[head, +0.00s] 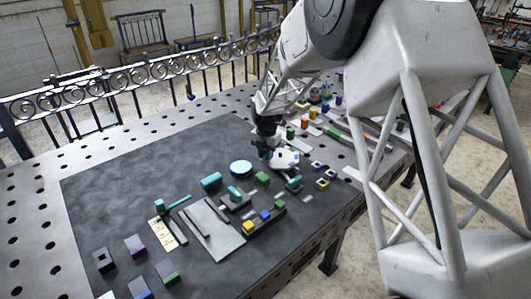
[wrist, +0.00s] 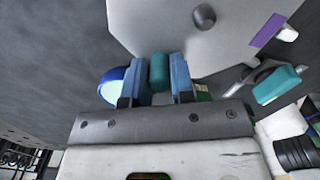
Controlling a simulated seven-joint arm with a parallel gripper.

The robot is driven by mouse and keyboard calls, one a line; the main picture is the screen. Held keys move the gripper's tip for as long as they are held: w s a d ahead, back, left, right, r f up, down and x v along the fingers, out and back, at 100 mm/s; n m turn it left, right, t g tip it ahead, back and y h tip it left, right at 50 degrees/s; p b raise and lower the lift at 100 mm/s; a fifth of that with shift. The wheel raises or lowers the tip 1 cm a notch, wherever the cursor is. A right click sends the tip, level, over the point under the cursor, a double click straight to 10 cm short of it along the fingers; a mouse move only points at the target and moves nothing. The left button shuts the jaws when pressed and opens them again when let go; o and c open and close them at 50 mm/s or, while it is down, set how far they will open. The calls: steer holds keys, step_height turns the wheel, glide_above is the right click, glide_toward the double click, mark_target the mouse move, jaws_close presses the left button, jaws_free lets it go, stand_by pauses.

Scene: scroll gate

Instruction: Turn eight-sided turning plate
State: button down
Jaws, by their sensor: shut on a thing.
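The pale eight-sided plate (head: 287,159) lies on the dark mat just right of my gripper in the head view. In the wrist view the plate (wrist: 185,28) fills the top, with a grey round knob (wrist: 204,16) on its face. A teal upright peg (wrist: 158,72) stands at the plate's near edge. My gripper (wrist: 157,80) has its two blue fingers on either side of this peg, shut on it. In the head view my gripper (head: 265,152) points down at the plate's left edge, and the peg is hard to make out there.
A round blue-rimmed dish (head: 240,168) sits left of the plate, with a teal cylinder (head: 211,181) farther left. A green block (head: 262,179) and a teal-handled piece (head: 293,183) are close in front. Several coloured blocks lie behind. The mat's left part (head: 110,195) is mostly clear.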

stand_by(0.5)
steer(key=c, duration=1)
jaws_free()
steer(key=shift+o, duration=0.2)
steer(key=shift+d+r, duration=0.1)
steer(key=shift+r, duration=3.8)
steer(key=shift+s, duration=0.1)
